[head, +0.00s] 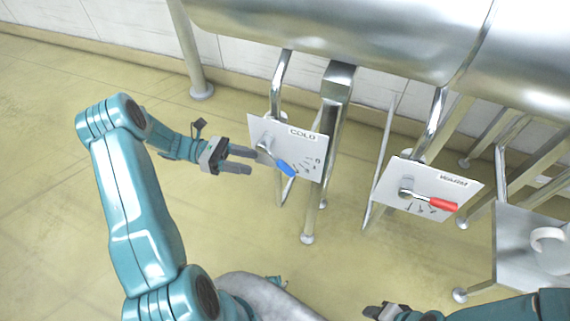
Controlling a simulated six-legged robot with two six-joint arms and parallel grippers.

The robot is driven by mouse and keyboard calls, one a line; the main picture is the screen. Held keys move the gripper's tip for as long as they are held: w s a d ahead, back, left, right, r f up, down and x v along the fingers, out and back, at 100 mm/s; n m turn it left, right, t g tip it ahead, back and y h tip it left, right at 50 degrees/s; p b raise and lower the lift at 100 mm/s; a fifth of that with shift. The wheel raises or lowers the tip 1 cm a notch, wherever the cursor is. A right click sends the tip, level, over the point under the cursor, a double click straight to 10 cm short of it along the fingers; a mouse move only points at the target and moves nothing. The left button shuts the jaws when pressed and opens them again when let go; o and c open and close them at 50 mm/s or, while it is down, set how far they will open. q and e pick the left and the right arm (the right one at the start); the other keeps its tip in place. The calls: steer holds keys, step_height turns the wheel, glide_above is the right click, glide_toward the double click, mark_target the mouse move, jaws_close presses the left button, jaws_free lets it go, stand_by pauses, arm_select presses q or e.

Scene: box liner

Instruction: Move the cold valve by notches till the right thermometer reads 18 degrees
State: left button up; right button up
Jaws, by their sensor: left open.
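The cold valve's lever has a blue handle (287,169) pointing down and right on a white panel marked COLD (315,145). Notch marks with small, unreadable figures lie to the right of the handle. My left gripper (251,162) is open and empty, just left of the cold lever, its fingers pointing at the panel. I cannot tell whether they touch it. My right gripper (375,312) shows only in part at the bottom edge, away from both panels; its jaws are unclear. No thermometer can be made out.
A second panel, marked WARM (420,210), carries a lever with a red handle (431,203) to the right. Large metal tanks (350,35) hang above, on metal legs. A grey stand (520,235) with a white mug-like object (550,248) is at the right. The floor at left is clear.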

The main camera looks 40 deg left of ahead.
mark_target(288, 170)
arm_select(q)
steer(key=x, duration=1.1)
steer(key=shift+w+d+p, duration=0.1)
steer(key=shift+d+p, duration=0.15)
steer(key=shift+p, duration=0.1)
